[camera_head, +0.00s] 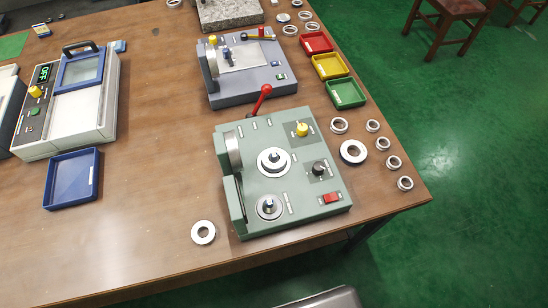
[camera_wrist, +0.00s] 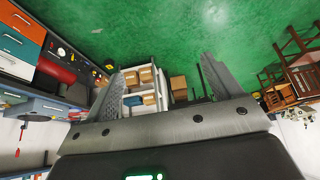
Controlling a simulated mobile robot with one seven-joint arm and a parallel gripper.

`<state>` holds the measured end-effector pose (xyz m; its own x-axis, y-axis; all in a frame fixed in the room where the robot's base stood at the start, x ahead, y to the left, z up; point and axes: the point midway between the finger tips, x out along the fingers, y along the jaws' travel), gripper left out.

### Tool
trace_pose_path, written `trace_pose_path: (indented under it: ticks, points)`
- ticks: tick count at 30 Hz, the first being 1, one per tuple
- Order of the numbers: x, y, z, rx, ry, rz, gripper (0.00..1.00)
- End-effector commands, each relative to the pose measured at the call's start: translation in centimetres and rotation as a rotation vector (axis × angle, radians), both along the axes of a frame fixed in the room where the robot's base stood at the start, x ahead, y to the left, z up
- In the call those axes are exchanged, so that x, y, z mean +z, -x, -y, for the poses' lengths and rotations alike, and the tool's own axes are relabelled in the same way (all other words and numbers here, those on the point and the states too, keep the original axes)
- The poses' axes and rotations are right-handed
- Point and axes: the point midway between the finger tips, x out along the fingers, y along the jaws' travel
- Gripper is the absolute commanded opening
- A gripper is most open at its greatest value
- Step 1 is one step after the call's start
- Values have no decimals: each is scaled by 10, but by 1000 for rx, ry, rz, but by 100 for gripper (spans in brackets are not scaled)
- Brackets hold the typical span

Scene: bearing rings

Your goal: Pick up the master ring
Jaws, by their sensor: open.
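Two larger loose rings lie flat on the wooden table in the head view, and I cannot tell for sure which is the master ring. One steel ring (camera_head: 203,232) lies alone left of the green gauge machine (camera_head: 237,222), near the table's front edge. A further ring (camera_head: 274,161) sits around a post on the machine's top. My gripper (camera_wrist: 152,70) is open and empty in the wrist view, facing the floor and shelving; it is out of the head view.
Several small bearing rings (camera_head: 394,163) lie along the table's right side. Red, yellow and green trays (camera_head: 346,93) stand behind them. A grey machine (camera_head: 250,88) with a red-knobbed lever is in front of a granite block. A blue tray (camera_head: 72,178) is left; the table between is clear.

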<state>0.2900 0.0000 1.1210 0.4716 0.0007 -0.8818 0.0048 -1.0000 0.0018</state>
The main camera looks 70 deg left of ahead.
Motion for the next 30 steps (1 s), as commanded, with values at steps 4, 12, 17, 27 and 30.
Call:
trace_pose_path:
  ticks: [4, 12, 17, 27, 30]
  points:
    - [3, -11, -16, 124, 42, -19, 84]
    - [11, -49, -107, 755, 247, -78, 84]
    - [8, -57, -178, 1170, 374, -91, 84]
    - [-18, -17, -347, 2065, 618, -54, 84]
    - [-31, 11, -394, 2327, 682, -25, 84]
